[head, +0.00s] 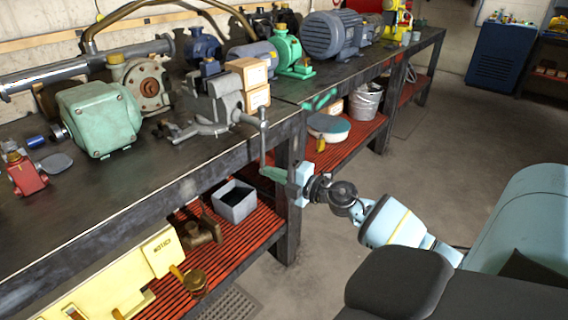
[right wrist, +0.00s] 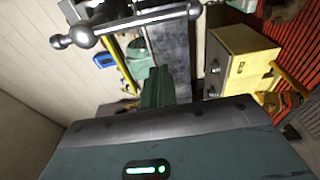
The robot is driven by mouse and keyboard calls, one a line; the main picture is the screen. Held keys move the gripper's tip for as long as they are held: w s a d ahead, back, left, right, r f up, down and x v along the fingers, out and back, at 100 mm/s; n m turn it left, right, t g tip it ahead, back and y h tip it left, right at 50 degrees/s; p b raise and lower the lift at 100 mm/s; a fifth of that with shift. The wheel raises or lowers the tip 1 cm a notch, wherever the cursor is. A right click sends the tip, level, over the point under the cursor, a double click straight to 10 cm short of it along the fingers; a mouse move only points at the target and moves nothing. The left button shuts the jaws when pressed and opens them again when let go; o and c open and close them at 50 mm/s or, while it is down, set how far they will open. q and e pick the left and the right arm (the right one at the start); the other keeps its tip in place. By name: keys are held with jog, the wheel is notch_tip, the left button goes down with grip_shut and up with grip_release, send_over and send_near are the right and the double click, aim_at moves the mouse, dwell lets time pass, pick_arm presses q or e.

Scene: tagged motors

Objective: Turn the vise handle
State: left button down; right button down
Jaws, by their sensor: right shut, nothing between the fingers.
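The grey metal vise (head: 215,103) is mounted at the front edge of the dark workbench. Its handle (head: 263,138) hangs roughly upright in front of the bench edge. In the right wrist view the handle bar (right wrist: 140,20), with ball ends, crosses the top left of the picture. My right gripper (head: 268,173), with green fingers, is beside the handle's lower end. Its fingers (right wrist: 158,82) are shut and empty, and the bar shows beyond their tips. I cannot tell whether they touch it. My left gripper is not in view.
Boxes (head: 250,72) sit beside the vise. A green motor (head: 98,118) stands left of it on the bench (head: 95,190). Below, the red slatted shelf (head: 232,255) holds a grey bin (head: 235,202) and a yellow case (head: 95,285). The floor (head: 440,150) right of the bench is open.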

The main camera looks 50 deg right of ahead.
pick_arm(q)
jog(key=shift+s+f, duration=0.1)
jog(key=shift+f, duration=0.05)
pick_arm(e)
jog(key=shift+v, duration=1.7)
jog(key=shift+a, duration=0.1)
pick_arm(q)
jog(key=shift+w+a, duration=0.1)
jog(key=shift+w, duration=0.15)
